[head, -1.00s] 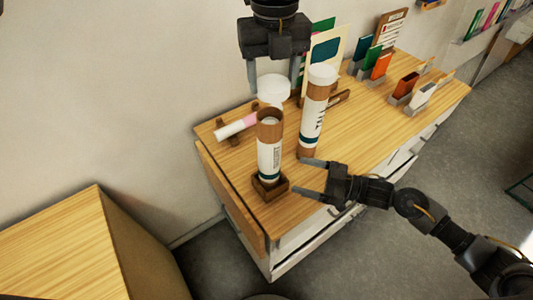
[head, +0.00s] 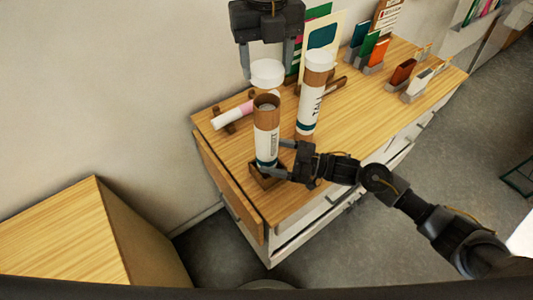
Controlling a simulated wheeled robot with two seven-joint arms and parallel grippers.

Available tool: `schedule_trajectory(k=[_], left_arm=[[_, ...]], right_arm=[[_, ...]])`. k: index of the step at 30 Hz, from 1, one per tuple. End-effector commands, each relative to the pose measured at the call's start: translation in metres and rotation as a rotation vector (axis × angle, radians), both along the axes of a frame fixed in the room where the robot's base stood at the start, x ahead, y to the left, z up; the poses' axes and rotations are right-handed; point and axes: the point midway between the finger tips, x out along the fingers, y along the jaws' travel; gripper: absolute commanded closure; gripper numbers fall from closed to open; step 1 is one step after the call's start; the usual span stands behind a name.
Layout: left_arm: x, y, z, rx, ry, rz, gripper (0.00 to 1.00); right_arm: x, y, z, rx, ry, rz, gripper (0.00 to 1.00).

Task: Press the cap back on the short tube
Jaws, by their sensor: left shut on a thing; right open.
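The short tube (head: 266,140), white with a brown open rim and a teal band, stands upright in a small brown wooden holder (head: 268,182) near the table's front left. My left gripper (head: 267,70) points down and is shut on a white cap (head: 267,75), which it holds just above and behind the tube's open mouth in the picture; I cannot tell the exact gap. My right gripper (head: 278,160) is open, with its fingers at the lower part of the short tube. Whether they touch it I cannot tell.
A taller tube (head: 311,105) with a white cap stands upright close on the right. A white and pink roll (head: 232,115) lies on a wooden rack at the left. Cards in holders (head: 372,50) stand at the back. The table's right front is clear.

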Motion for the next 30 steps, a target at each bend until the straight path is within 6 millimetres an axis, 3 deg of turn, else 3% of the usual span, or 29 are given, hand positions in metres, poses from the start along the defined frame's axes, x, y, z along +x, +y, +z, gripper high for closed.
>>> schedule_trajectory(k=[3,9,21,30], left_arm=[[0.000,0.000,0.000,0.000,0.000,0.000,0.63],[0.000,0.000,0.000,0.000,0.000,-0.001,0.63],[0.000,0.000,0.000,0.000,0.000,-0.001,0.63],[0.000,0.000,0.000,0.000,0.000,-0.001,0.63]], right_arm=[[0.005,0.019,0.001,0.001,0.000,0.001,0.21],[0.010,0.035,0.001,0.000,-0.001,-0.001,0.21],[0.011,0.040,0.000,-0.001,-0.001,-0.001,0.21],[0.011,0.040,0.000,-0.001,-0.001,-0.001,0.59]])
